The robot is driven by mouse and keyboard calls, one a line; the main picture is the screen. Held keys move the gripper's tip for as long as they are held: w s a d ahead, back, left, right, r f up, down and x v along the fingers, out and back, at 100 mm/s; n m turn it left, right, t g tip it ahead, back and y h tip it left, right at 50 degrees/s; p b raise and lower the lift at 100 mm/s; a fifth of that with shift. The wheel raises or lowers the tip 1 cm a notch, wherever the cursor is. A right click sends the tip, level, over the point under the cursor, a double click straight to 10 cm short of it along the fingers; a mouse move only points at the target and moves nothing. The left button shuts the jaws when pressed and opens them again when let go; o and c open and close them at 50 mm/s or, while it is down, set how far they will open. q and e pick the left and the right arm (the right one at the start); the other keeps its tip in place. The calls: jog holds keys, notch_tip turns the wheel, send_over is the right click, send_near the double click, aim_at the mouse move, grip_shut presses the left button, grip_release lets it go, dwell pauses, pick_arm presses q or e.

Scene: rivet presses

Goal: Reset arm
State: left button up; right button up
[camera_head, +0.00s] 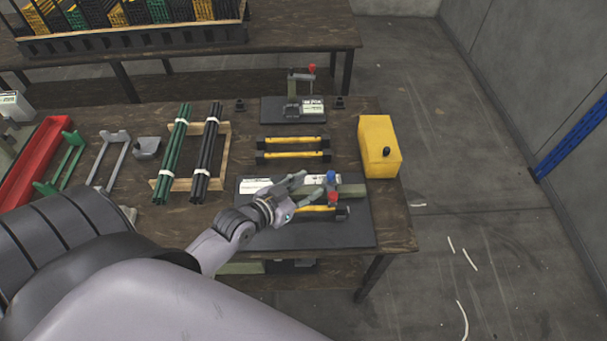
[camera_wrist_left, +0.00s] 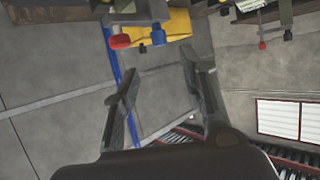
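My left gripper (camera_head: 303,194) reaches over the front black mat (camera_head: 350,228) on the table, next to the rivet press (camera_head: 350,189) with its blue and red knobs. In the left wrist view the two fingers of my left gripper (camera_wrist_left: 160,90) stand wide apart with nothing between them. The red knob (camera_wrist_left: 120,41) and blue knob (camera_wrist_left: 158,37) show beyond and above the fingertips there. A yellow-and-black bar (camera_head: 318,209) lies on the mat under the gripper, apart from it as far as I can tell. My right gripper is not in either view.
Two yellow-and-black bars (camera_head: 293,141) lie behind the mat. A second press (camera_head: 304,104) stands at the back. A yellow box (camera_head: 378,146) is at the table's right edge. Green rods (camera_head: 172,157), black rods (camera_head: 207,155) and a red tray (camera_head: 35,162) are at left. Floor at right is clear.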

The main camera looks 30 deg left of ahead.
pick_arm(q)
jog(key=shift+s+a+r, duration=0.1)
jog(key=shift+s+r, duration=0.05)
jog(key=shift+s, duration=0.2)
dwell(0.3)
